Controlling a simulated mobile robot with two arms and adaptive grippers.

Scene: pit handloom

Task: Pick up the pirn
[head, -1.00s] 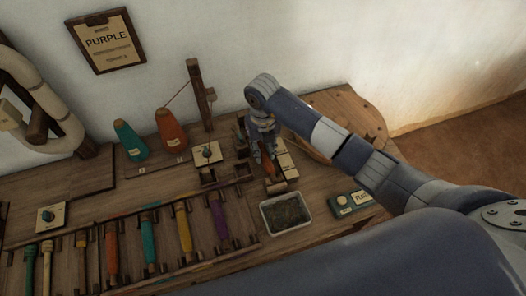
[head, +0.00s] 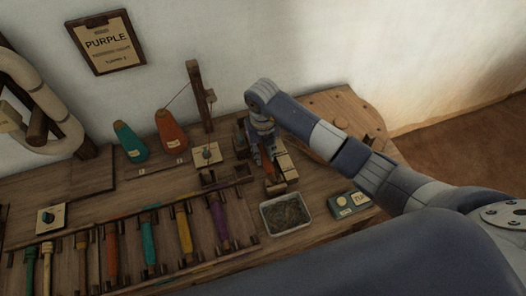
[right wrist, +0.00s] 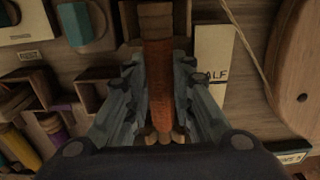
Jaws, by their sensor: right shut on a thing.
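An orange-brown pirn (right wrist: 160,85) lies lengthwise in a wooden holder in the right wrist view. Its far end meets the wooden block at the top, and wooden tips show at its near end. My right gripper (right wrist: 160,92) is shut on it, with a grey finger along each side. In the head view the right gripper (head: 264,136) reaches down over the bench, and a sliver of the orange pirn (head: 271,149) shows beside it. I cannot tell whether the pirn is clear of its holder. My left gripper is out of view.
A rack holds several coloured pirns, including a purple one (head: 218,215). Teal (head: 130,143) and orange (head: 171,131) cones stand behind, near an upright post (head: 199,95). A metal tray (head: 285,213) and a green box (head: 346,205) sit at the front. A "PURPLE" card (head: 105,42) hangs above.

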